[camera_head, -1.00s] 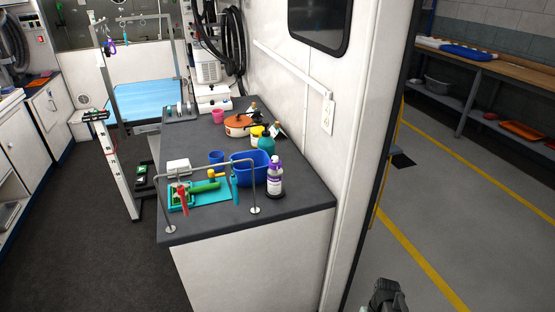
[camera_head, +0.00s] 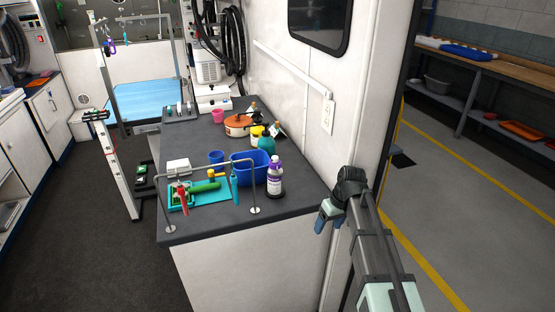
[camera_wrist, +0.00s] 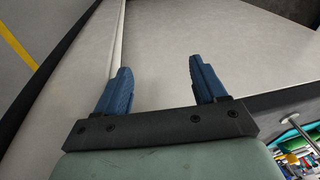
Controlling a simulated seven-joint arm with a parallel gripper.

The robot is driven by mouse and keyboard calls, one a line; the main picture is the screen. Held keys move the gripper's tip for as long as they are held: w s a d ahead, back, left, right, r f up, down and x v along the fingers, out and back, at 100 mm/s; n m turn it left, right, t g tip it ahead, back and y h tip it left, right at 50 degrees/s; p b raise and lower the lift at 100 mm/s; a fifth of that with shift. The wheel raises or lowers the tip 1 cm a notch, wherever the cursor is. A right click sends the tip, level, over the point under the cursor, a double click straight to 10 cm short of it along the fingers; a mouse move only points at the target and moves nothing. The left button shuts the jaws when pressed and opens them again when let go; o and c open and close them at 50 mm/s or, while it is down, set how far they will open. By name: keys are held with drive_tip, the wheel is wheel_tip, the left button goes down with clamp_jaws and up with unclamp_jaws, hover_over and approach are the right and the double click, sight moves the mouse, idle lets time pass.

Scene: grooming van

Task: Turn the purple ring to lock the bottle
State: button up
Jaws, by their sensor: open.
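The bottle (camera_head: 275,180) stands upright on the dark counter (camera_head: 300,204) near its front right corner, beside the blue bin. It is white with a purple label, and a purple ring (camera_head: 276,160) sits around its neck under the white top. My gripper (camera_head: 322,222) is off the counter's right end, lower than the counter top and apart from the bottle. In the wrist view my gripper (camera_wrist: 162,88) has its two blue fingers spread wide with nothing between them. The bottle cannot be made out in the wrist view.
A blue bin (camera_head: 240,172) stands left of the bottle. The van wall (camera_head: 350,120) bounds the right side.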

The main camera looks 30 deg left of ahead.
drive_tip(key=w+a+r+n+y, duration=0.1)
drive_tip(key=w+a+r+n, duration=0.1)
drive_tip(key=a+r, duration=0.5)
drive_tip(key=w+a+r+n, duration=0.1)
drive_tip(key=a+r+n, duration=0.15)
drive_tip(key=r, duration=0.75)
drive_tip(key=n+y, duration=0.1)
drive_tip(key=n, duration=0.2)
approach(277, 158)
drive_tip(key=x, duration=1)
drive_tip(key=shift+f, duration=0.15)
drive_tip(key=shift+c, duration=0.2)
drive_tip(key=c, duration=1)
drive_tip(key=shift+c, duration=0.2)
